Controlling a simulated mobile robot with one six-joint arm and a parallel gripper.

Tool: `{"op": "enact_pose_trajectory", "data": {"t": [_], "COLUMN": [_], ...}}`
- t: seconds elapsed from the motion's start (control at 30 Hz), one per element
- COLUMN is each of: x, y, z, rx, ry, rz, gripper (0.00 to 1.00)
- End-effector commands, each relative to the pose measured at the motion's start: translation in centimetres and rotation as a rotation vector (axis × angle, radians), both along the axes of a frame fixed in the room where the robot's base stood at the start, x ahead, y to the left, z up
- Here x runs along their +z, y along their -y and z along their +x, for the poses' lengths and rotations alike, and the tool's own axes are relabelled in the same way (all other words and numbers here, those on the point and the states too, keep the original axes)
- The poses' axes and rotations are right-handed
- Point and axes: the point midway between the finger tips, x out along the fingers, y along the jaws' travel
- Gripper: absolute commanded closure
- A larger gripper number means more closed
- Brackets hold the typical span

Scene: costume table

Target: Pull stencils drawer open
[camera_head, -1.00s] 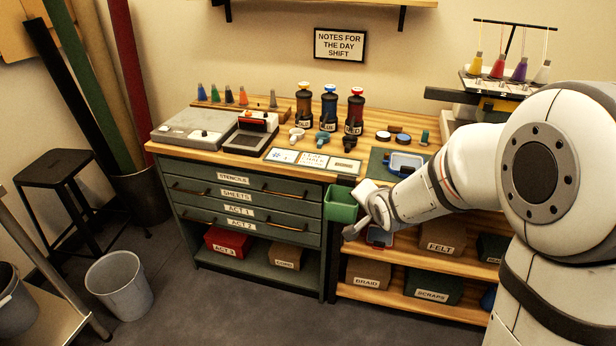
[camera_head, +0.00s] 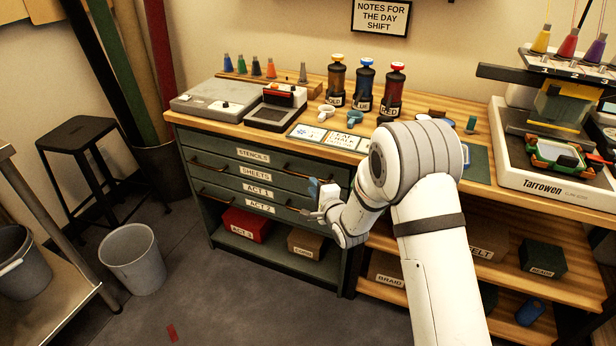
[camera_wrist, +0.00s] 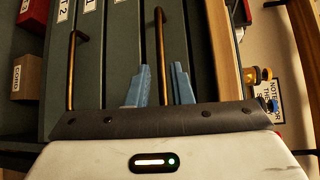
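The stencils drawer (camera_head: 253,156) is the labelled top front of the dark green cabinet, and it looks shut. Brass handles are on the fronts; the upper right one (camera_head: 306,172) is near my gripper (camera_head: 318,190). In the wrist view my gripper (camera_wrist: 159,85) has its two blue fingers apart. A long brass handle (camera_wrist: 158,35), the one nearer the wooden top, runs between them with space on both sides. I cannot tell how deep the fingers reach past it.
A second handle (camera_wrist: 72,75) lies to the left in the wrist view. The wooden tabletop (camera_head: 205,122) overhangs the drawers. A grey bin (camera_head: 133,260) and a black stool (camera_head: 75,132) stand left.

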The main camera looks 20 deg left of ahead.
Motion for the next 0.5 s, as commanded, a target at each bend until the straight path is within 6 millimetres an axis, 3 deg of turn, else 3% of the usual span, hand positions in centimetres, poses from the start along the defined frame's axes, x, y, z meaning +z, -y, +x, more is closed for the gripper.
{"op": "enact_pose_trajectory", "data": {"t": [0.23, 0.5], "x": [-0.8, -1.0], "y": [-2.8, -4.1], "z": [3.8, 5.7], "rx": [-0.007, -0.010], "ry": [0.001, 0.001], "rz": [0.001, 0.000], "gripper": [0.80, 0.80]}}
